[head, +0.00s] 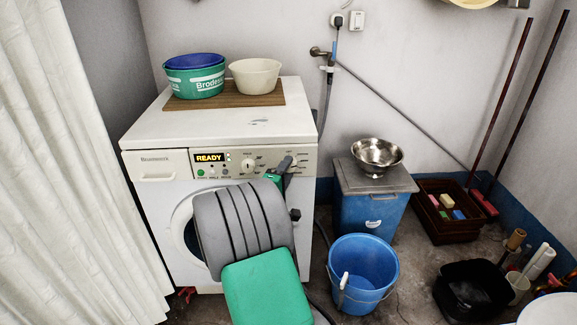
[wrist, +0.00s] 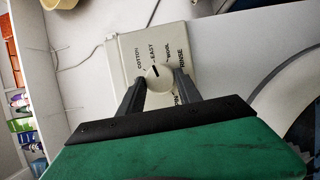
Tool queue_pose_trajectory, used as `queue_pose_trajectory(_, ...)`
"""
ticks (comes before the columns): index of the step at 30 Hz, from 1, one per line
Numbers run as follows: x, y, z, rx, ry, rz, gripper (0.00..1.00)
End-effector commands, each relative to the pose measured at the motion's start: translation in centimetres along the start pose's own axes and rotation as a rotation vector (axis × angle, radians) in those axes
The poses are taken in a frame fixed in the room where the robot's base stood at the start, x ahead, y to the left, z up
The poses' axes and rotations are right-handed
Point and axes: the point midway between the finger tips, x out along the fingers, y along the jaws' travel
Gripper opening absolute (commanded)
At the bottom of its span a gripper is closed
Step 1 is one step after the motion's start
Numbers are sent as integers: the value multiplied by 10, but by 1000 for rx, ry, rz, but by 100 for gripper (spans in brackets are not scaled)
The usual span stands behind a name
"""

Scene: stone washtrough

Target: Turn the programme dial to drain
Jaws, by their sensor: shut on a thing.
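The programme dial (wrist: 159,75) is a round cream knob with a short dark mark, on a panel (wrist: 122,50) of the washing machine (head: 160,220). COTTON, EASY, WOOL and RINSE are readable around it, and SPIN partly so. The mark lies slantwise near the EASY side; its exact setting is hard to tell. No drain label is readable; fingers and gripper body cover part of the ring. My gripper (wrist: 158,88) has one dark finger on each side of the dial, shut on it. In the head view my gripper (head: 287,165) is at the panel's right end, hiding the dial.
A second knob (head: 249,165) and a display (head: 209,157) reading READY are left of my gripper. A green basin (head: 195,84) and a cream bowl (head: 255,74) stand on top. A blue bucket (head: 363,270) and a lidded blue bin (head: 370,208) stand to the right.

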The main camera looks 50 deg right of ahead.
Motion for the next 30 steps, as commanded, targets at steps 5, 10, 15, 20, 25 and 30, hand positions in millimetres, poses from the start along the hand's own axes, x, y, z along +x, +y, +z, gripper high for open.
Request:
queue_pose_trajectory(5, 0, 6, 0, 153, 3, -63, 0)
queue_pose_trajectory(10, 0, 7, 0, 303, 2, -126, 0)
queue_pose_trajectory(15, 1, 9, 1, 452, 1, -187, 0)
queue_pose_trajectory(20, 1, 9, 2, 593, 1, -245, 0)
queue_pose_trajectory(25, 2, 10, 3, 742, 1, -305, 0)
queue_pose_trajectory(30, 2, 11, 5, 891, 1, -366, 0)
